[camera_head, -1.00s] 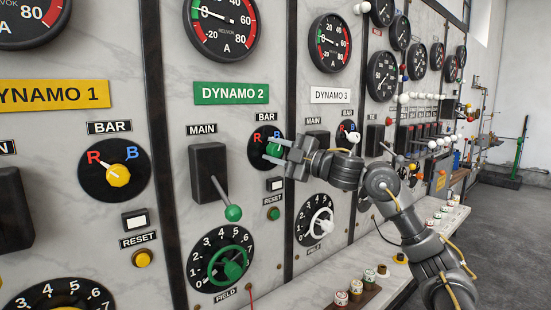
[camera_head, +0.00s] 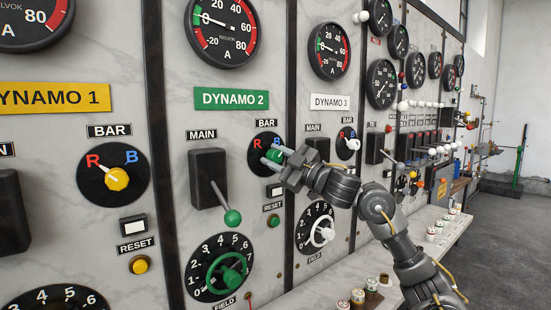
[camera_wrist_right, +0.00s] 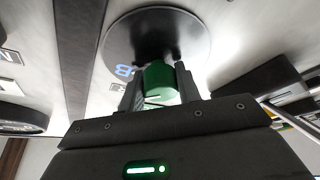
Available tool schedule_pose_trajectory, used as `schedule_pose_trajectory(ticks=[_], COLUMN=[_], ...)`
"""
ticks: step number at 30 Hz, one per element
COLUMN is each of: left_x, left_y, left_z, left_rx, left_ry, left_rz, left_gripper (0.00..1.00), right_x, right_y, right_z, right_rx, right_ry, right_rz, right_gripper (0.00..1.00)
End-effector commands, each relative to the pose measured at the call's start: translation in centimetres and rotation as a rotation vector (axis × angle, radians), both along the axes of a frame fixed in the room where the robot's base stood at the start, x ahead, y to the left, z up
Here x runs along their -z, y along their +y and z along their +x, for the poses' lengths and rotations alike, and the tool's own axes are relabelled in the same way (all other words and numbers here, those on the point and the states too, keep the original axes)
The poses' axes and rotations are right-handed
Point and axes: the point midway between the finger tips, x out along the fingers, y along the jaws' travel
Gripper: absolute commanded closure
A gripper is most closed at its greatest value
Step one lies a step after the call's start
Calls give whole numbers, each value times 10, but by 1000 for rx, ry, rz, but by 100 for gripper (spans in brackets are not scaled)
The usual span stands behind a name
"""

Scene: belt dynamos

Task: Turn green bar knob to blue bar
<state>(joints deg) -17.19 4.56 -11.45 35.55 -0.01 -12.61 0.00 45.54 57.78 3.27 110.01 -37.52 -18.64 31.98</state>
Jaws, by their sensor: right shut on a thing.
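The green bar knob (camera_head: 274,155) sits on a round black dial (camera_head: 258,150) under the green DYNAMO 2 plate (camera_head: 231,97). A red R shows at the dial's left; the B side is largely hidden by my gripper in the head view. My right gripper (camera_head: 277,159) is shut on the knob. In the right wrist view both fingers flank the green knob (camera_wrist_right: 160,82), with a blue B (camera_wrist_right: 124,71) on the dial at its left. A white line shows on the knob. My left gripper is not in view.
Left of my right gripper, the MAIN lever with its green ball (camera_head: 233,217) juts from the panel. The green field handwheel (camera_head: 228,271) and white field handwheel (camera_head: 321,234) are below. A ledge (camera_head: 415,262) with small items runs along the panel.

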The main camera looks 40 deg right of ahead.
Motion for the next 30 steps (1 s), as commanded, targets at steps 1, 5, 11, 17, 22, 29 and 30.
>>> schedule_pose_trajectory(ticks=[1,5,11,17,22,29,30], left_x=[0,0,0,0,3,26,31], left_y=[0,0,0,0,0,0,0], left_z=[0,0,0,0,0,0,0], left_rx=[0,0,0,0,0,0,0], left_ry=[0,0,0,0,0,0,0], left_rz=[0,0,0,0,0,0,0], left_gripper=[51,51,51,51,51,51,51], right_x=[1,0,0,0,3,19,22], right_y=[0,0,0,0,-1,-11,-13], right_z=[0,0,0,0,-4,-39,-47], right_rx=[0,-1,-1,-1,0,2,2], right_ry=[1,1,1,1,0,1,2], right_rz=[2,1,1,1,0,-4,-5], right_gripper=[89,89,47,45,45,45,45])
